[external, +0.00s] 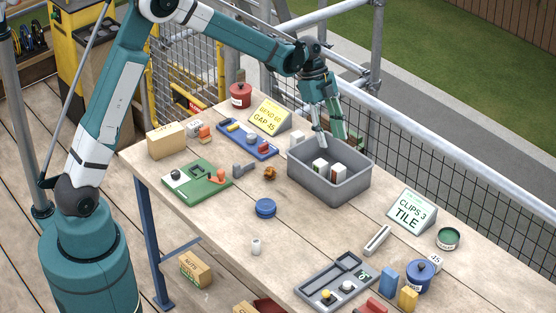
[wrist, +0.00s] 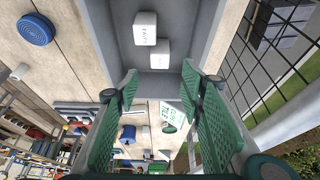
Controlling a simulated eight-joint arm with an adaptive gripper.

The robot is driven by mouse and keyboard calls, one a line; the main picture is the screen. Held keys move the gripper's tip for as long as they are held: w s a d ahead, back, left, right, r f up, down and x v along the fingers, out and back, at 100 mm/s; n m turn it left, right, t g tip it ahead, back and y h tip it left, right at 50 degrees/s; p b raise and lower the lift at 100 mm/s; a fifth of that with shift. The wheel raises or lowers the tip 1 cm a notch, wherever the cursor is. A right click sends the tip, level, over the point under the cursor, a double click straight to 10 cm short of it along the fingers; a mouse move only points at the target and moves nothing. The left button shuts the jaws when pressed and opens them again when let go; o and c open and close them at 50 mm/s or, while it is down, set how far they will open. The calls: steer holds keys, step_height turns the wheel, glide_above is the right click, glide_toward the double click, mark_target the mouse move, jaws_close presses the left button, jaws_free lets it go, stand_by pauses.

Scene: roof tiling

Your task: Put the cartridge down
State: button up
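Two small white-topped blocks, likely cartridges, stand in the grey bin (external: 345,190): one on the left (external: 320,166), one on the right (external: 338,172). My gripper (external: 330,139) is above the back of the bin, pointing down. In the wrist view its green fingers (wrist: 158,84) are wide apart with nothing between them. Neither block is in its grasp.
A small white block (external: 297,139) is at the bin's back left corner. The CLIPS 3 TILE sign (external: 411,211) stands to the right, the yellow GAP 45 sign (external: 270,117) behind left. A blue disc (external: 265,208) lies in front. A railing (external: 440,150) runs behind the table.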

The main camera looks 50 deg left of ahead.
steer(key=s+a+r+n+t+y, duration=0.15)
steer(key=s+a+r+n, duration=0.25)
steer(key=s+r, duration=0.55)
steer(key=s+a+r+n+t+y, duration=0.15)
steer(key=s+a+r+n, duration=0.3)
steer(key=s+r, duration=0.45)
steer(key=s+a+n+t, duration=0.2)
steer(key=s+a+n, duration=0.1)
steer(key=s, duration=0.9)
steer(key=s+a+f+n+t+y, duration=0.1)
steer(key=s+n, duration=0.5)
steer(key=s, duration=0.7)
steer(key=a+t, duration=0.1)
steer(key=a, duration=0.1)
steer(key=shift+a+y, duration=0.3)
steer(key=shift+a, duration=0.05)
